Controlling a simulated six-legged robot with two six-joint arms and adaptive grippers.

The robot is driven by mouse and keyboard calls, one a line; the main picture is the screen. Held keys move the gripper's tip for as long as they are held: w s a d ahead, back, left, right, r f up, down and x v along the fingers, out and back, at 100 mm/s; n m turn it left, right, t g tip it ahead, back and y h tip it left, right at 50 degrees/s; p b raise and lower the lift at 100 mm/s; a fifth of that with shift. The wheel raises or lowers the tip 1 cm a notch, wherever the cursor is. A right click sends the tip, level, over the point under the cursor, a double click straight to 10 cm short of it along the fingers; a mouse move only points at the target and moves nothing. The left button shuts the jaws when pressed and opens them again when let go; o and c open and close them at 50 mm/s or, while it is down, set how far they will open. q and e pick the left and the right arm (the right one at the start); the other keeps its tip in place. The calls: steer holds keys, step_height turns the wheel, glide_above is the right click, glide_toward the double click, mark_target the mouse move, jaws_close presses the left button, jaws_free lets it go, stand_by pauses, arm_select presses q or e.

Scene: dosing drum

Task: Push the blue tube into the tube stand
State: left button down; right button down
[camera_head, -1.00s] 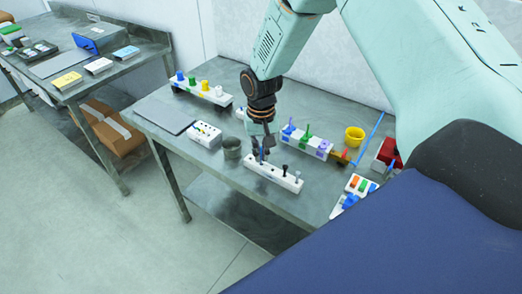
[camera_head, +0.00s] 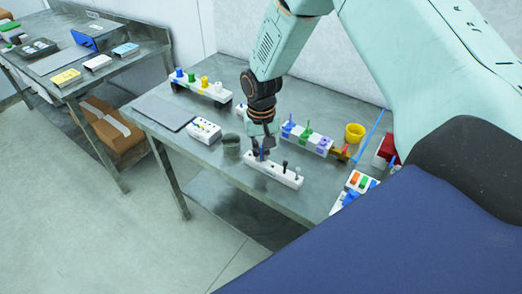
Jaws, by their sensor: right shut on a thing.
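The tube stand (camera_head: 289,179) is a long white block near the front edge of the metal table. Two dark grey pieces stand upright in its right half. My right gripper (camera_head: 262,152) points down over the stand's left end and is shut on the blue tube (camera_head: 262,156). Only a small part of the tube shows between the fingers. I cannot tell how deep the tube's lower end sits in the stand. My left gripper is not in view.
A grey cup (camera_head: 231,147) stands left of the stand. Behind are a white rack with blue, green and purple pieces (camera_head: 307,139) and a yellow cup (camera_head: 355,133). A rack with coloured knobs (camera_head: 201,88) and a flat grey plate (camera_head: 166,112) lie further left. A second table (camera_head: 137,54) stands at left.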

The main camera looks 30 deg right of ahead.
steer(key=c, duration=1.4)
jaws_free()
steer(key=shift+c, duration=0.2)
steer(key=shift+r, duration=0.1)
step_height(320, 180, up, 12)
